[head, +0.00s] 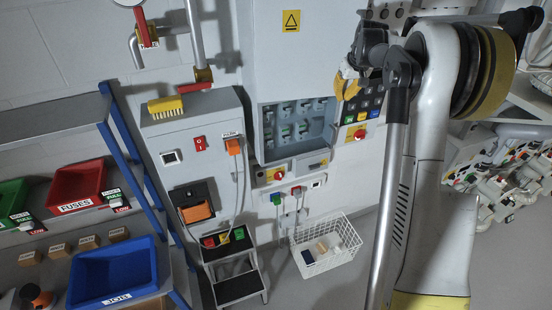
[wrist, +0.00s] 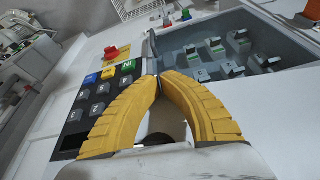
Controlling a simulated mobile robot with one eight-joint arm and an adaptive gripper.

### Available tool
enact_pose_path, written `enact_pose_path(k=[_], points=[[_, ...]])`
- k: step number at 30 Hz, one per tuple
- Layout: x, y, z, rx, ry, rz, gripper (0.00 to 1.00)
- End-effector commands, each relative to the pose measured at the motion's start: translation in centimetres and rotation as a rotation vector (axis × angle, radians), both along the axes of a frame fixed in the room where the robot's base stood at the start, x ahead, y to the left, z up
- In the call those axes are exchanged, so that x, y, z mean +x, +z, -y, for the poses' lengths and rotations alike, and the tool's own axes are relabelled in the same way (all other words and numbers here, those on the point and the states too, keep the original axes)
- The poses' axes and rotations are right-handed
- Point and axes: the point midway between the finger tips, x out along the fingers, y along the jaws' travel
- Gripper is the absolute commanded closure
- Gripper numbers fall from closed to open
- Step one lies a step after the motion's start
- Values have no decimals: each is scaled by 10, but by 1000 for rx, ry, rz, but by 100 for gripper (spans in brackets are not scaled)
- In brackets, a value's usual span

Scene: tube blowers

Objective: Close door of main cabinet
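The main cabinet (head: 290,60) is a tall grey box with a yellow warning sign on its front. Its recess stands open and shows several switches or fuses inside; the same recess (wrist: 270,85) shows in the wrist view. A thin grey plate (wrist: 150,52), seen almost edge-on, stands out at the recess side next to the keypad and looks like the cabinet door. My gripper (wrist: 159,77) has yellow ribbed fingers whose tips come together at this plate's edge. In the head view, my gripper (head: 347,80) is at the recess's upper right. The door is hard to make out there.
A keypad (head: 368,98) with a red-yellow knob (head: 359,134) sits right of the recess. A lower grey cabinet (head: 195,145) with a yellow brush (head: 165,104) stands left. A white wire basket (head: 343,264) and a step stool (head: 236,287) are on the floor below.

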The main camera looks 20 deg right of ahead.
Motion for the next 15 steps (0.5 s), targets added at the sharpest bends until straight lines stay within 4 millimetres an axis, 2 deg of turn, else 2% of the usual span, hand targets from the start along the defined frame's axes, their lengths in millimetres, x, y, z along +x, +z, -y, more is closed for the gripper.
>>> enact_pose_path(k=[1, 6, 15], points=[[10, 0, 3, 0, 28, 1, 100], [32, 0, 7, 1, 111, 0, 100], [50, 0, 8, 1, 176, -1, 100]])
